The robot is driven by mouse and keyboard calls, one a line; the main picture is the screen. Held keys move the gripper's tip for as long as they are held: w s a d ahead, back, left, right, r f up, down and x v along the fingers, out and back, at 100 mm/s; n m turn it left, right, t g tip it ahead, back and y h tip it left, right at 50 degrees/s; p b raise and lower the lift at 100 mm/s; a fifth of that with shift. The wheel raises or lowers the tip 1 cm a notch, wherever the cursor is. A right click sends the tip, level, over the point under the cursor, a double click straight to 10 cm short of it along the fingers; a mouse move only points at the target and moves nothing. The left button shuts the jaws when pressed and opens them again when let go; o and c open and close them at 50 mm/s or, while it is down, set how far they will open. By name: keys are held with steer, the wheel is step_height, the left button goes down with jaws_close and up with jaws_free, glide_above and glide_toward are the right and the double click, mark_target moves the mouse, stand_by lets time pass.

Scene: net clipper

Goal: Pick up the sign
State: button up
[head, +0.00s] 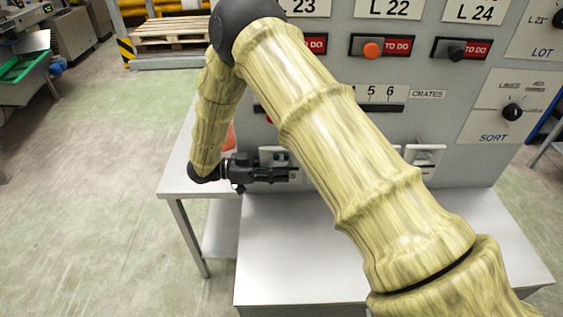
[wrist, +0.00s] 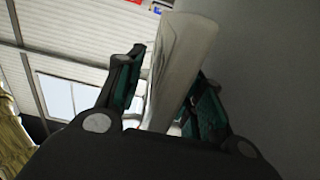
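My gripper (head: 268,173) is in front of the lower left of the grey panel, pointing right, above the table. In the wrist view, a pale grey tapered slab stands between the two fingers of my gripper (wrist: 168,85). It may be the sign (wrist: 178,60), but no print shows on it. It nearly fills the gap, and I cannot tell whether both fingers touch it. It covers part of the right finger. In the head view I cannot make out this slab. Several white label plates, such as L 22 (head: 389,8), are on the panel's upper part.
The grey panel (head: 470,60) carries knobs, red TO DO labels and a pale fitting (head: 425,156) low on the right. A pale table top (head: 290,265) lies below, mostly clear. A second table edge (head: 175,180) is at the left.

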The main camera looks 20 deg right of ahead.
steer(key=shift+s+d, duration=0.1)
steer(key=shift+d, duration=0.25)
jaws_close()
steer(key=shift+a+r+b, duration=0.1)
steer(key=shift+r+b, duration=0.55)
steer(key=shift+b, duration=0.15)
steer(key=s+a+b, duration=0.2)
steer(key=s, duration=0.6)
steer(key=s+a+b, duration=0.2)
steer(key=s+a, duration=0.1)
steer(key=s, duration=0.6)
steer(key=shift+s+b, duration=0.15)
steer(key=shift+b, duration=0.25)
steer(key=c, duration=0.8)
jaws_free()
steer(key=shift+d, duration=0.15)
jaws_close()
